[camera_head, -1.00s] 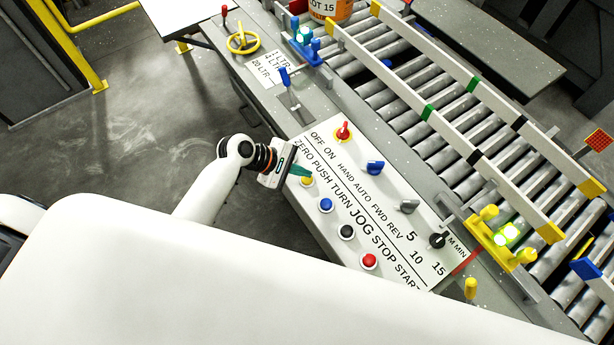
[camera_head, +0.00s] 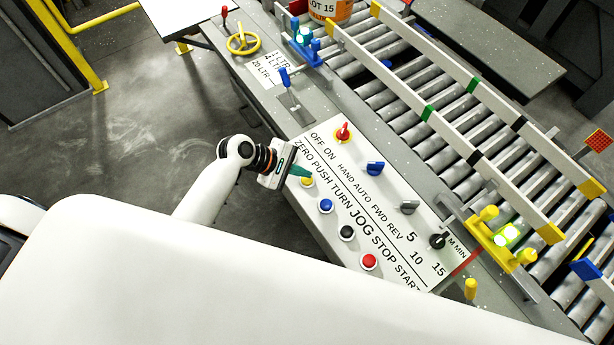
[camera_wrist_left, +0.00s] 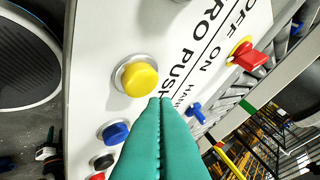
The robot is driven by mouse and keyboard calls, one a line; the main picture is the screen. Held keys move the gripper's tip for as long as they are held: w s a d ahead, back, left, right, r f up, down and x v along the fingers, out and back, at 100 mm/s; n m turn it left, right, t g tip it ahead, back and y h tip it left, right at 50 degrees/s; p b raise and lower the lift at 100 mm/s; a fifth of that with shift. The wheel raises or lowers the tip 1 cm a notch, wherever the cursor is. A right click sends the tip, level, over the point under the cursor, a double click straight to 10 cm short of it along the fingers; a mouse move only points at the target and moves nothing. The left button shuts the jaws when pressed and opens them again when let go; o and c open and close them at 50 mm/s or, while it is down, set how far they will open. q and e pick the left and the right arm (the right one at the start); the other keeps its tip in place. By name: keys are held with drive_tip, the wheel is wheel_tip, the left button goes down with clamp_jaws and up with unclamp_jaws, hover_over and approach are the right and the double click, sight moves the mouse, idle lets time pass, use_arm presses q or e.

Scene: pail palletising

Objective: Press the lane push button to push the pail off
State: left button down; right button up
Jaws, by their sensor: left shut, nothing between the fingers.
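The yellow push button (camera_head: 307,181) sits at the near left of the white control panel. It also shows in the left wrist view (camera_wrist_left: 138,77), beside the word PUSH. My left gripper (camera_head: 305,171) is shut and empty, with its green fingers over the panel just beyond the yellow button. In the left wrist view the closed fingertips (camera_wrist_left: 160,101) lie close to the button's lower right edge; I cannot tell whether they touch it. An orange pail (camera_head: 329,10) marked LOT 15 stands on the conveyor at the top, partly cut off. My right gripper is not in view.
Blue (camera_head: 325,205), black (camera_head: 347,232) and red (camera_head: 368,261) buttons line the panel's near edge. A red switch (camera_head: 343,132) and blue knob (camera_head: 375,167) stand farther in. The roller conveyor (camera_head: 440,150) with white guide rails runs behind the panel.

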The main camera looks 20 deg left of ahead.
sight(302, 180)
use_arm(q)
drive_tip(key=shift+f, duration=0.15)
idle(0.6)
drive_tip(key=shift+f, duration=0.25)
drive_tip(key=shift+f, duration=0.55)
idle(0.9)
drive_tip(key=shift+r+p, duration=0.95)
drive_tip(key=shift+p, duration=0.25)
wheel_tip(302, 180, up, 5)
drive_tip(key=p, duration=0.6)
drive_tip(key=shift+r, duration=0.1)
